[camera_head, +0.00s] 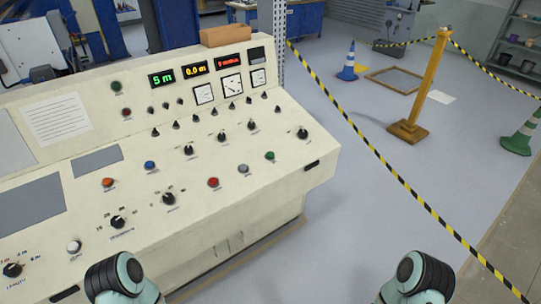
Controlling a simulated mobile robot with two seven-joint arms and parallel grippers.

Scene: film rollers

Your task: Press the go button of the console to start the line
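The cream control console (225,205) fills the left half of the head view, with a sloped desk and an upright panel behind it. A green button (269,156) sits near the right end of the desk. Another green button or lamp (116,86) is on the upright panel. The labels are too small to read, so I cannot tell which is marked go. Neither gripper shows; only my arm links appear at the bottom edge.
Displays on the panel include a green one (161,78) reading 5 m and a yellow one (196,68) reading 0.0 m. Black knobs and small switches surround the buttons. Yellow-black tape (383,184) crosses the floor area at right, by an orange post (431,85). Floor beside the console is clear.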

